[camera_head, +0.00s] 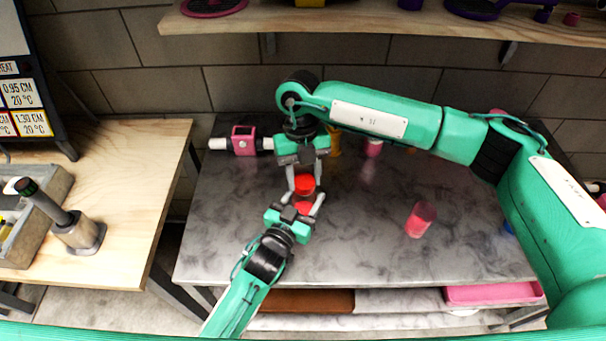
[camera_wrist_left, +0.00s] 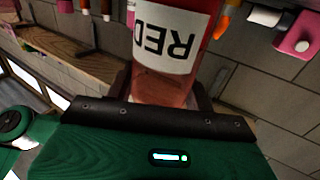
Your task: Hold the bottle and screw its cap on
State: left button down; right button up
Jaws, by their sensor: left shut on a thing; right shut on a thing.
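A red bottle (camera_head: 304,207) is upright over the grey table, mostly hidden by my grippers in the head view. In the left wrist view the bottle (camera_wrist_left: 160,88) fills the middle, with a white label reading RED. My left gripper (camera_head: 298,210) is shut around its body from the front. A red cap (camera_head: 305,182) is at the bottle's top. My right gripper (camera_head: 305,175) reaches down from above and is shut on the cap, one finger on each side. I cannot tell how far the cap is threaded; the neck is hidden.
A translucent red cup (camera_head: 420,219) stands on the grey table (camera_head: 370,255) to the right. A pink block (camera_head: 243,140) with white ends is at the back left. A wooden table (camera_head: 120,170) with a tray is left. A shelf (camera_head: 380,24) overhangs the back.

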jog(key=m+y, duration=0.1)
jog(key=m, duration=0.4)
jog(key=shift+d, duration=0.15)
jog(key=m, duration=0.2)
jog(key=m+y, duration=0.1)
jog(key=m, duration=0.2)
jog(key=shift+t+y, duration=0.3)
jog(key=shift+t, duration=0.1)
jog(key=m, duration=0.3)
jog(key=m+t+y, duration=0.1)
jog(key=m, duration=0.1)
jog(key=shift+s+d+m, duration=0.15)
jog(key=shift+m, duration=0.25)
jog(key=m, duration=0.2)
jog(key=m+t, duration=0.1)
jog(key=m, duration=0.2)
jog(key=shift+t, duration=0.3)
jog(key=o, duration=1)
jog(key=shift+c, duration=0.2)
jog(key=shift+s+r, duration=0.1)
jog(key=shift+r, duration=2.1)
jog(key=shift+c, duration=0.5)
